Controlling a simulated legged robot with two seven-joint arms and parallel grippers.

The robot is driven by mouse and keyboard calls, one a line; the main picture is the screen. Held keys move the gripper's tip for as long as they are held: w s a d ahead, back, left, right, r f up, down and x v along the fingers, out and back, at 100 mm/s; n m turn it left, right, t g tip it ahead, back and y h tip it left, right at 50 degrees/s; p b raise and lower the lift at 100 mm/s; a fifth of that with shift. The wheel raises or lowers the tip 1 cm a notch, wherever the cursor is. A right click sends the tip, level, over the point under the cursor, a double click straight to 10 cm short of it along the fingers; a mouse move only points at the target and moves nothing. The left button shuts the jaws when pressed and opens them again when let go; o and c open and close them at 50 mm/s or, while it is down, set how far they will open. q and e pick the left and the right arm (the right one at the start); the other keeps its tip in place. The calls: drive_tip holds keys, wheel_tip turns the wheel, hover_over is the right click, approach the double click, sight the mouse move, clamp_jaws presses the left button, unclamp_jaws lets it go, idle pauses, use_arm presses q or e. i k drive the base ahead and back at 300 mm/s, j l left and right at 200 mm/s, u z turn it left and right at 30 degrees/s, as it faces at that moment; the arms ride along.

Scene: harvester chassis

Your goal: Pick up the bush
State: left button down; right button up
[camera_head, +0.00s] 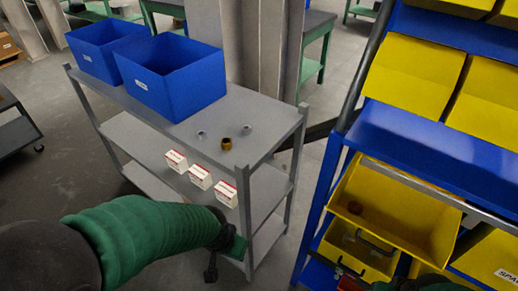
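A small brass-coloured bush (226,143) stands on the top of the grey shelf cart, near its front edge. My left arm reaches in from the left. Its gripper (225,258) hangs in front of the cart's lower shelves, below and apart from the brass bush; its finger opening is unclear. My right gripper (400,284) shows only partly at the bottom edge, below the yellow bin, and its fingertips are not clear.
Two small grey parts (202,134) (247,129) flank the brass bush. Blue bins (168,75) stand on the cart (262,112). Three white-and-red boxes (199,177) sit in front, on a lower shelf. A blue rack (425,135) with yellow bins (410,225) stands at right.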

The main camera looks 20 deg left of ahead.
sight(226, 144)
drive_tip(key=u, duration=0.7)
